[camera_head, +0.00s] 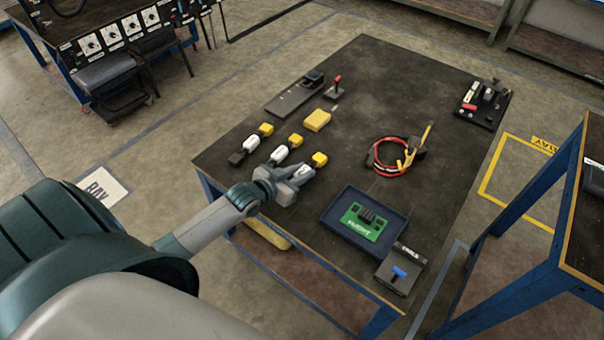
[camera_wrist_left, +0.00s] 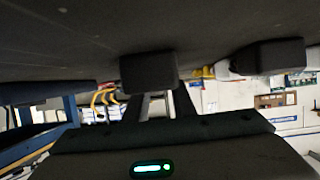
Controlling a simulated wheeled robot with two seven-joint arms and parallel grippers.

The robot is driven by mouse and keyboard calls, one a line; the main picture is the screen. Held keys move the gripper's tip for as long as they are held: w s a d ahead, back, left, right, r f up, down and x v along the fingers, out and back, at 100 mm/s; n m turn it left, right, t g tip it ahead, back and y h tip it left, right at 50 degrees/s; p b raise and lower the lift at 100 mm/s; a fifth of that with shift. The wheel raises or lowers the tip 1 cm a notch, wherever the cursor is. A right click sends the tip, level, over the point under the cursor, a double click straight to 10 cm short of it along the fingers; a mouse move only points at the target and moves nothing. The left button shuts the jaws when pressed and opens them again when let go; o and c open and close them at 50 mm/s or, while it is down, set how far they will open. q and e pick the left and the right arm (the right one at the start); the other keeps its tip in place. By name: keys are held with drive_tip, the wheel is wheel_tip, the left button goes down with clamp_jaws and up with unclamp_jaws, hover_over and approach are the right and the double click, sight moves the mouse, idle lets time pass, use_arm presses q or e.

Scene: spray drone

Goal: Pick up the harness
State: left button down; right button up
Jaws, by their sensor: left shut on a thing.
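A looped red and black cable bundle with a yellow part, which looks like the harness (camera_head: 388,160), lies on the dark table right of centre. It shows partly, with yellow and red strands, in the left wrist view (camera_wrist_left: 105,98). My left gripper (camera_head: 292,182) is low over the table's near left edge, apart from the harness. It is shut on a yellow, white and black part, whose yellow end (camera_head: 319,159) shows past the fingers. The part's black end (camera_wrist_left: 148,72) shows at the fingers in the left wrist view. My right gripper is out of view.
Two similar parts lie left of my gripper, with yellow ends (camera_head: 266,129) and (camera_head: 295,140). A yellow block (camera_head: 317,120) lies behind. Bare table separates gripper and harness.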

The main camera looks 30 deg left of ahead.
sight(302, 171)
use_arm(q)
drive_tip(key=shift+r, duration=0.15)
drive_tip(key=shift+r, duration=0.7)
wheel_tip(302, 171, up, 3)
drive_tip(key=shift+f, duration=0.15)
drive_tip(key=s+d+r, duration=0.6)
drive_tip(key=s, duration=0.3)
drive_tip(key=shift+s+d+r, duration=0.15)
drive_tip(key=shift+s+r, duration=0.15)
drive_tip(key=shift+s, duration=0.1)
